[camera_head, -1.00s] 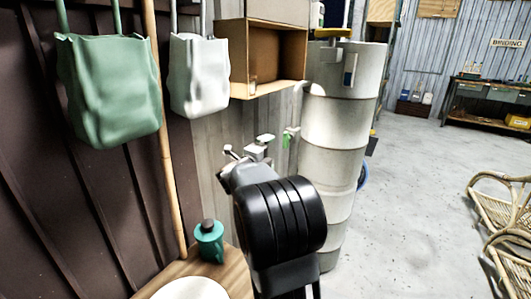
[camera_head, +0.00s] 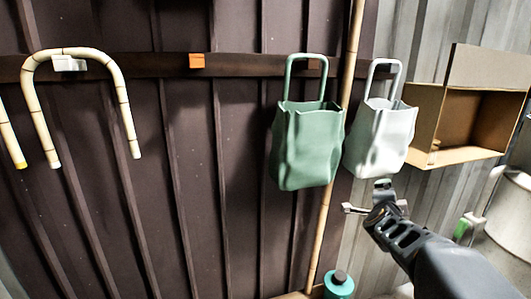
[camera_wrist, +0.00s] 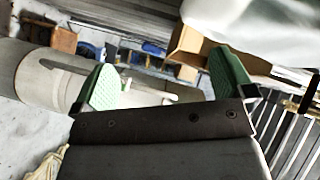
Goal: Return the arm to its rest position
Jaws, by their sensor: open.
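My gripper (camera_head: 376,200) is in the lower right of the head view, at the end of my dark arm. It appears just below the white bag (camera_head: 380,138), and I cannot tell the depth between them. In the wrist view its two green-padded fingers (camera_wrist: 168,80) stand wide apart with nothing held between them. A pale blurred shape fills the wrist view's upper right corner.
A green bag (camera_head: 308,145) hangs beside the white one on a dark wall. A bent rattan cane (camera_head: 127,105) hangs at left. An open cardboard box (camera_head: 455,120) is at right. A teal bottle (camera_head: 339,286) stands below, near an upright pole (camera_head: 323,225).

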